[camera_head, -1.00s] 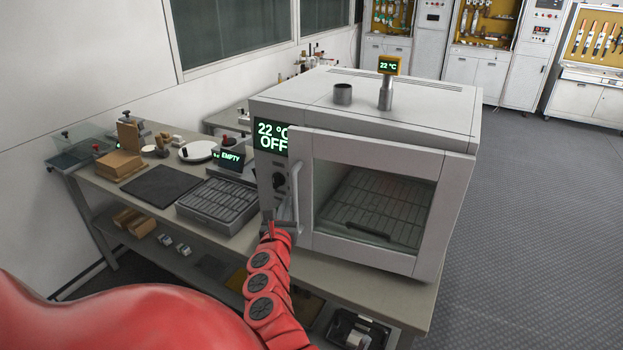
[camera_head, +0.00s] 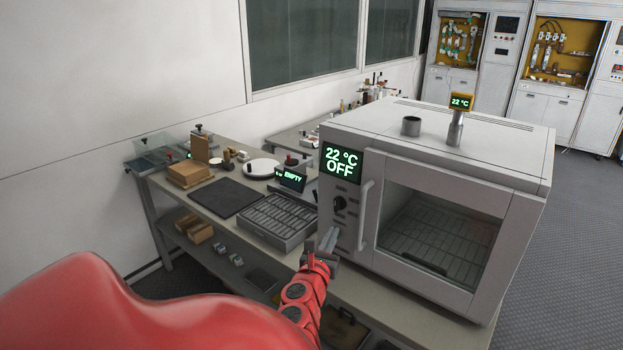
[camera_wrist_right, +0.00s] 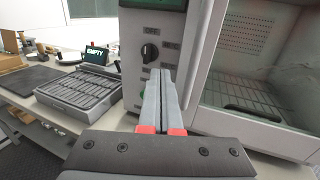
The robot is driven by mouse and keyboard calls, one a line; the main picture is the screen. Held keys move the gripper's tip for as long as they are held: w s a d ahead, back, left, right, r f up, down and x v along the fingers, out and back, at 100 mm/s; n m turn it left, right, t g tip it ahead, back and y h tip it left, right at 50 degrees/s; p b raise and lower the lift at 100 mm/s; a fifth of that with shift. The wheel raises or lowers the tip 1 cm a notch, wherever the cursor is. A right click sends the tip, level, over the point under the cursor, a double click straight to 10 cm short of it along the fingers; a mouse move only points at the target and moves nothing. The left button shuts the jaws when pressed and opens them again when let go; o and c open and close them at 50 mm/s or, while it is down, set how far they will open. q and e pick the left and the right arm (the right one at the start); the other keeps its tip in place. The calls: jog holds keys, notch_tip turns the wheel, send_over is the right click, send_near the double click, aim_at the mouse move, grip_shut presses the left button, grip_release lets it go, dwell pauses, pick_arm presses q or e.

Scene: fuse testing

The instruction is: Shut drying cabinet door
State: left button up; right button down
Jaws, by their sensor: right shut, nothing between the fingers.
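The drying cabinet (camera_head: 450,140) is a white box on the bench, with a display reading 22 °C OFF. Its glass-fronted door (camera_head: 440,270) looks flush with the front, with no clear gap along the handle side. The vertical door handle (camera_head: 365,215) is free of my fingers. My right gripper (camera_head: 330,240) is shut and empty, in front of the control panel just left of the handle. In the right wrist view its fingers (camera_wrist_right: 160,85) lie together, pointing at the panel below the knob (camera_wrist_right: 150,52). My left gripper is out of view.
A dark slotted tray (camera_head: 268,222) sits left of the cabinet, with an EMPTY display (camera_head: 290,179) behind it. A black mat (camera_head: 223,198) and brown box (camera_head: 188,174) lie farther left. A chimney-like probe with a 22 °C readout (camera_head: 457,122) stands on the cabinet top.

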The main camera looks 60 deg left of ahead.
jog(key=s+d, duration=0.2)
jog(key=s, duration=0.4)
jog(key=shift+s+f, duration=0.4)
jog(key=shift+f, duration=0.05)
